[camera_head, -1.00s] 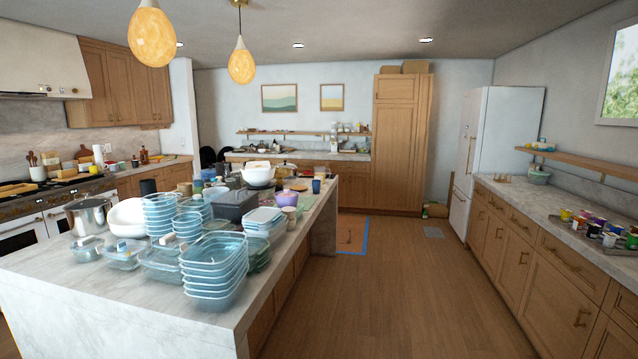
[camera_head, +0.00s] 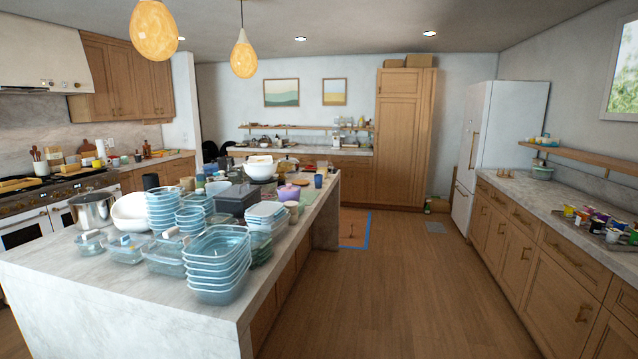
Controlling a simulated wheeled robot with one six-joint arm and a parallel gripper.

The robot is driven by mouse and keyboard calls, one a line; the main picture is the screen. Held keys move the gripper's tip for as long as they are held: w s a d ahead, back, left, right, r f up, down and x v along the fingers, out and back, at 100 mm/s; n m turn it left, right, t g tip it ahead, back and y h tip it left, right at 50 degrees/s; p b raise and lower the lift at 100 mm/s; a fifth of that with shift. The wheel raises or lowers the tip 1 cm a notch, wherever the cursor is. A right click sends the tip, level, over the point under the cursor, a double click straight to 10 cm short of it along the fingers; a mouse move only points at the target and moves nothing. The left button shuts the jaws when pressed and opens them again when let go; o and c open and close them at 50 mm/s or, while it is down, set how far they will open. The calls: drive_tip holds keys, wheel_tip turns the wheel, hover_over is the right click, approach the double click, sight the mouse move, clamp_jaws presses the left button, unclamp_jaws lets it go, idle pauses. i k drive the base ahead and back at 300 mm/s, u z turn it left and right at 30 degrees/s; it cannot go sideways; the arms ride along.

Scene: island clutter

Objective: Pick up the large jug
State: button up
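I cannot pick out a large jug for certain among the crowded items on the marble-topped island (camera_head: 120,310). The far half of the island holds small, overlapping dark and coloured things, and some are partly hidden behind the stacked containers. My gripper is not in view, so its state and its place relative to the island do not show.
Stacks of blue-tinted containers (camera_head: 218,265) stand at the island's near right corner. A steel pot (camera_head: 93,211) and a white bowl (camera_head: 130,212) stand on its left. The wood floor (camera_head: 400,290) is clear between the island and the right-hand counter (camera_head: 565,215).

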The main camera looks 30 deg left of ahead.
sight(320, 165)
drive_tip(key=u, duration=0.6)
drive_tip(key=i, duration=8)
drive_tip(key=u, duration=3.4)
